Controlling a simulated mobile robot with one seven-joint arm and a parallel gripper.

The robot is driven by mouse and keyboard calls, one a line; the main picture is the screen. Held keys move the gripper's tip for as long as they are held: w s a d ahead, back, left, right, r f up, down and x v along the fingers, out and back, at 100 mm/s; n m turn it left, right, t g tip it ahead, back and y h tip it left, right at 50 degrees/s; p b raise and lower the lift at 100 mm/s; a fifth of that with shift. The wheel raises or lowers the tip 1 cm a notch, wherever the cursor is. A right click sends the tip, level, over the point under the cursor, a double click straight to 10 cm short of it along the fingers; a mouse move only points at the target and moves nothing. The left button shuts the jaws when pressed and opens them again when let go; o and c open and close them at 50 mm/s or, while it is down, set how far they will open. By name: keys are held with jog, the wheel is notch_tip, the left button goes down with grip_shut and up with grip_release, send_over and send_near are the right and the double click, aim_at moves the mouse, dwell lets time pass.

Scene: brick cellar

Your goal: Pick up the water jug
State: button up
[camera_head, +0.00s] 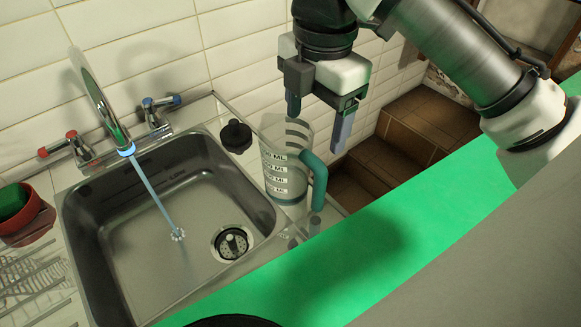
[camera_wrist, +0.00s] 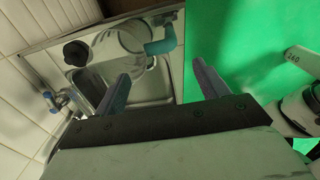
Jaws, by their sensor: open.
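The water jug (camera_head: 285,168) is clear, with white measuring marks and a teal handle (camera_head: 316,178) on its right side. It stands upright on the counter strip at the right rim of the sink. In the wrist view the jug (camera_wrist: 122,40) shows beyond the fingers, its handle (camera_wrist: 165,38) pointing right. My gripper (camera_head: 317,128) is open and empty, fingers pointing down, above and slightly right of the jug. In the wrist view my gripper (camera_wrist: 160,75) has nothing between its fingers. Whether a finger touches the jug cannot be told.
The steel sink (camera_head: 120,210) lies left of the jug, with water running from the tap (camera_head: 95,95). A black knobbed stopper (camera_head: 236,136) sits beside the jug. A green surface (camera_head: 420,220) lies in front, brown steps (camera_head: 400,140) to the right, and a tiled wall (camera_head: 150,40) behind.

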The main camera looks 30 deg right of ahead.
aim_at(313, 157)
jog(key=f, duration=0.8)
jog(key=shift+w+d+f+p, duration=0.2)
jog(key=shift+w+f+p, duration=0.05)
jog(key=shift+f+p, duration=0.15)
jog(key=shift+c, duration=0.3)
jog(key=c, duration=1.2)
